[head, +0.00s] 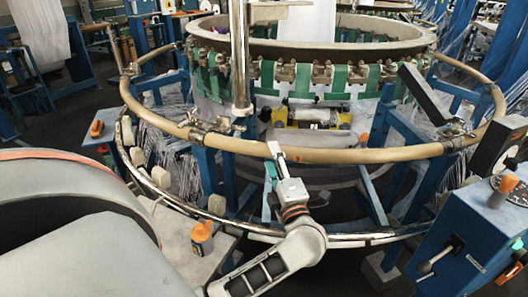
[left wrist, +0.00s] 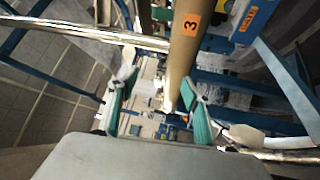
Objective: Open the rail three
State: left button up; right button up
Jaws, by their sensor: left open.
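The tan rail (head: 345,156) curves across the front of the circular loom in the head view. In the left wrist view, the rail (left wrist: 186,50) carries an orange label (left wrist: 190,25) marked "3". It runs down from the top edge to the space between my fingers, closer to the right finger. My left gripper (head: 275,160) is at the front of the rail in the head view, with its fingers pointing up toward it. In the left wrist view, my left gripper (left wrist: 156,105) has its teal-padded fingers apart. I cannot tell whether either finger touches the rail. My right gripper is not in view.
A shiny lower metal ring (head: 185,203) runs below the rail. A vertical metal post (head: 240,55) rises behind it. A blue control box (head: 465,240) with a lever stands at right. A grey box with an orange switch (head: 202,232) is left of my gripper.

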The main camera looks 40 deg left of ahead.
aim_at(266, 155)
pick_arm(q)
jog(key=shift+w+a+f+n+g+h, duration=0.15)
jog(key=shift+f+n+g+h, duration=0.1)
jog(key=shift+f+n+g, duration=0.2)
jog(key=shift+a+f+n+g+h, duration=0.15)
jog(key=shift+f+n+g+h, duration=0.15)
jog(key=shift+f, duration=0.25)
jog(key=shift+w+a+f, duration=0.15)
jog(key=shift+a+f, duration=0.05)
jog(key=shift+g, duration=0.35)
jog(key=x, duration=0.7)
jog(key=shift+w+a+b, duration=0.15)
jog(key=shift+a+b, duration=0.05)
jog(key=shift+b, duration=0.1)
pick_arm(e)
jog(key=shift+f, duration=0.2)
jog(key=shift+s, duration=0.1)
